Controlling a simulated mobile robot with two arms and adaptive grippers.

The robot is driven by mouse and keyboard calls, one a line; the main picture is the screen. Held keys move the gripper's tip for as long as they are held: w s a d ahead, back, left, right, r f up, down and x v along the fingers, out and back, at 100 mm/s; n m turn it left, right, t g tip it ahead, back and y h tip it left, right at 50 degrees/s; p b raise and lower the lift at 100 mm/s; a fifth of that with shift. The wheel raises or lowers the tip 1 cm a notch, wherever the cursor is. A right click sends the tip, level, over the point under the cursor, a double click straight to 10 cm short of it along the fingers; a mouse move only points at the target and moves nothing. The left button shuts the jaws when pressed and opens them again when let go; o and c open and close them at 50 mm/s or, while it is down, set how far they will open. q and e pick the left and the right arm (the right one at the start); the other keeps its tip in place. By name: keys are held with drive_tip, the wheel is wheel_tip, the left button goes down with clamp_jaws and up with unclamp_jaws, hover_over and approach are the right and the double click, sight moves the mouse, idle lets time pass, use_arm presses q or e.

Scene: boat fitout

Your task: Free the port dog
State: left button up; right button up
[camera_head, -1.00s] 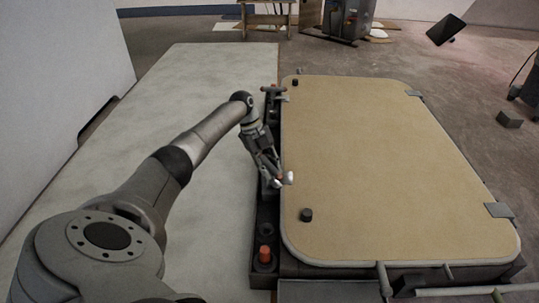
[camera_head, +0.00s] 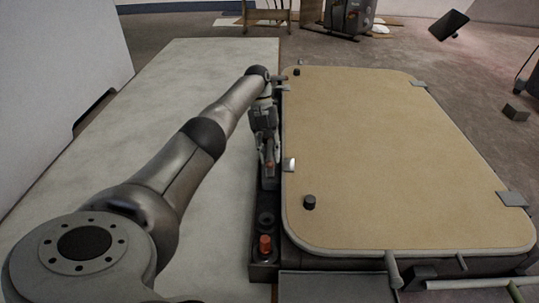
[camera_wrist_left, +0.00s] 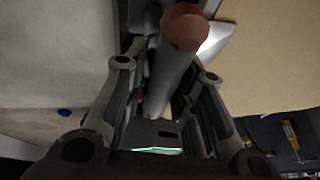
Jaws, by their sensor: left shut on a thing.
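The hatch lid (camera_head: 400,150) is a tan panel with rounded corners and a pale rim, lying closed in its dark frame. My left gripper (camera_head: 269,163) is at the lid's left edge, above the dark side rail. In the left wrist view, its fingers (camera_wrist_left: 165,105) are shut around a grey handle (camera_wrist_left: 175,75) with a red-brown end, which I take as the port dog's handle. A small pale metal piece (camera_head: 289,164) shows beside the gripper on the lid's edge. The gripper hides the dog's base. My right gripper is not in view.
Black knobs (camera_head: 309,202) sit on the lid. Another grey handle (camera_head: 392,268) is at the lid's front edge. Hinges (camera_head: 512,199) line the right edge. A pale flat surface (camera_head: 150,120) lies left.

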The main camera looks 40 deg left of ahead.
use_arm(q)
drive_tip(key=shift+w+d+r, duration=0.1)
drive_tip(key=shift+w+d, duration=0.15)
drive_tip(key=shift+d, duration=0.05)
drive_tip(key=o, duration=0.9)
wheel_tip(320, 180, up, 7)
drive_tip(key=shift+a+r, duration=0.1)
drive_tip(key=shift+r, duration=1.35)
